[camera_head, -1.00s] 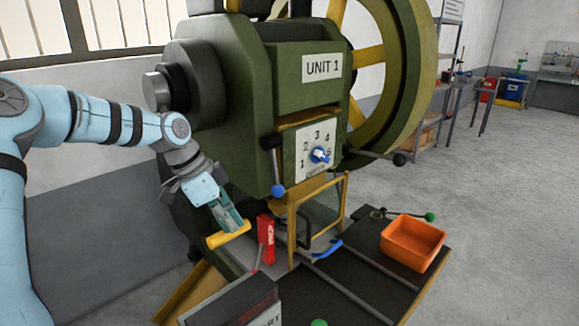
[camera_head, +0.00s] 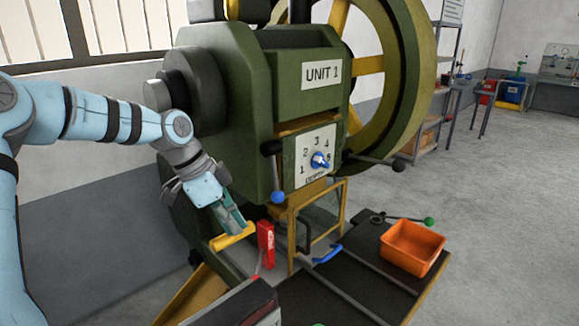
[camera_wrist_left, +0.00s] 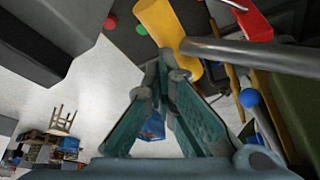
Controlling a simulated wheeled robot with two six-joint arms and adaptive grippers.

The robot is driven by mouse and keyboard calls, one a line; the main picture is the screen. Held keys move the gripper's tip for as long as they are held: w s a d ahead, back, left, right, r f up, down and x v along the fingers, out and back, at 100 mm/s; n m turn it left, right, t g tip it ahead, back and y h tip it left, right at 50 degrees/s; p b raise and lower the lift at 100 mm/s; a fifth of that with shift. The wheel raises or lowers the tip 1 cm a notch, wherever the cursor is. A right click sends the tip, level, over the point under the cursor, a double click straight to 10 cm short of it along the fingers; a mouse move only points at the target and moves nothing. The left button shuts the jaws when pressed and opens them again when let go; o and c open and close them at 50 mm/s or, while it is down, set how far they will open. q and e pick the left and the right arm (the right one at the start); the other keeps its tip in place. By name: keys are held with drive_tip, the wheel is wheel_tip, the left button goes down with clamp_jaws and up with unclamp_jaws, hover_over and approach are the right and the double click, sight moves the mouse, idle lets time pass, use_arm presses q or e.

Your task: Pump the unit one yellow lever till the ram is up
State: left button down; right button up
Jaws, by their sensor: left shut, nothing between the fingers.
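The green press marked UNIT 1 (camera_head: 322,73) stands in the middle of the head view. Its yellow lever grip (camera_head: 233,237) sits low at the front left of the press; it also shows in the left wrist view (camera_wrist_left: 167,30), on a grey rod. My left gripper (camera_head: 240,231) is at the yellow grip, with its fingertips against or just above it. In the left wrist view the fingers (camera_wrist_left: 163,62) meet at their tips with nothing between them, close to the grip's lower end. I cannot tell the ram's height. My right gripper is not in view.
A red block (camera_head: 265,243) stands right of the yellow grip. A yellow-framed guard (camera_head: 292,238), a blue handle (camera_head: 328,254) and an orange bin (camera_head: 412,247) are on the dark bench (camera_head: 345,280). A blue-knobbed lever (camera_head: 278,197) hangs in front of the press.

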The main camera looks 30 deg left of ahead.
use_arm(q)
drive_tip(key=s+d+r+p, duration=0.1)
drive_tip(key=d+r+p, duration=0.2)
drive_tip(key=r, duration=0.6)
drive_tip(key=shift+d+p, duration=0.35)
drive_tip(key=shift+p, duration=0.25)
drive_tip(key=shift+f, duration=0.1)
drive_tip(key=shift+s+a+f+b, duration=0.1)
drive_tip(key=shift+a+f+b, duration=0.1)
drive_tip(key=shift+f+b, duration=0.45)
drive_tip(key=shift+f, duration=0.1)
